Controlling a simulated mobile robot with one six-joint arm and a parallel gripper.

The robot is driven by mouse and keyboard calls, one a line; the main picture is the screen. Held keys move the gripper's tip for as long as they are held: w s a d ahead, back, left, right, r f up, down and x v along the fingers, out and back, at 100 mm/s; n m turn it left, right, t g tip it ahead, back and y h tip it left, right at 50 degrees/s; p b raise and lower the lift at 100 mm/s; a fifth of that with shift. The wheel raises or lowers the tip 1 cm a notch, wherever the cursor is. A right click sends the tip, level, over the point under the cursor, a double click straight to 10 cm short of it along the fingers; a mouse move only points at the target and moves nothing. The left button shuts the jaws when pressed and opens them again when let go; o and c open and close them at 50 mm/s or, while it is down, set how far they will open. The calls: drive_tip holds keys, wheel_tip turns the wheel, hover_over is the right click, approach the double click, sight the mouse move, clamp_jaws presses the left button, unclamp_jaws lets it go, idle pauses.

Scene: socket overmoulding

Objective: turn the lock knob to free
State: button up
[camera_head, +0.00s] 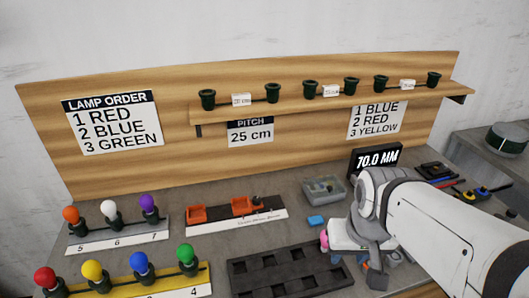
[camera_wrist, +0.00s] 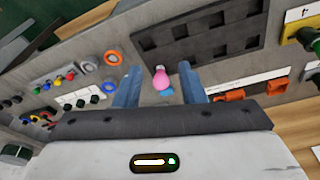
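A fixture strip (camera_head: 270,219) with two orange holders (camera_head: 241,206) lies on the bench left of my arm. A small dark upright part (camera_head: 257,200) on it may be the lock knob; its setting is too small to read. In the wrist view the orange holders (camera_wrist: 229,97) are right of my fingers, and no knob can be made out clearly. My gripper (camera_wrist: 160,88) is open, its two blue-grey fingers well apart. A pink bulb (camera_wrist: 160,80) shows between them, with gaps on both sides. In the head view my gripper (camera_head: 375,268) is right of the fixture, partly hidden by my wrist.
A dark tray with recesses (camera_head: 290,270) lies in front of the fixture. A blue block (camera_head: 316,221) and a clear bin (camera_head: 324,190) are near my wrist. Lamp racks (camera_head: 120,242) stand at left. A display (camera_head: 376,159) reads 70.0 MM. Tools lie at right.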

drive_tip(key=shift+s, duration=0.1)
drive_tip(key=shift+o, duration=1)
drive_tip(key=shift+a, duration=0.1)
drive_tip(key=shift+o, duration=0.4)
drive_tip(key=w+a+m+b, duration=0.2)
drive_tip(key=w+a+b, duration=0.1)
drive_tip(key=w, duration=0.6)
drive_tip(key=w+a+m+g+b, duration=0.1)
drive_tip(key=w+a+m+b, duration=0.2)
drive_tip(key=w, duration=0.6)
drive_tip(key=shift+w+a+f+m, duration=0.15)
drive_tip(key=shift+a+f+m, duration=0.15)
drive_tip(key=shift+a+f, duration=0.15)
drive_tip(key=m+g+b, duration=0.1)
drive_tip(key=m+b, duration=0.5)
drive_tip(key=m, duration=0.1)
hover_over(256, 198)
drive_tip(key=f, duration=0.9)
drive_tip(key=shift+s+d+f, duration=0.25)
drive_tip(key=shift+d+f, duration=0.05)
drive_tip(key=shift+f, duration=0.1)
drive_tip(key=shift+w+a+f, duration=0.2)
drive_tip(key=shift+f, duration=0.05)
drive_tip(key=shift+a+f+b, duration=0.1)
drive_tip(key=shift+f+b, duration=0.25)
drive_tip(key=shift+b, duration=0.05)
wheel_tip(256, 198, down, 7)
drive_tip(key=shift+r+b, duration=0.1)
drive_tip(key=shift+b, duration=0.6)
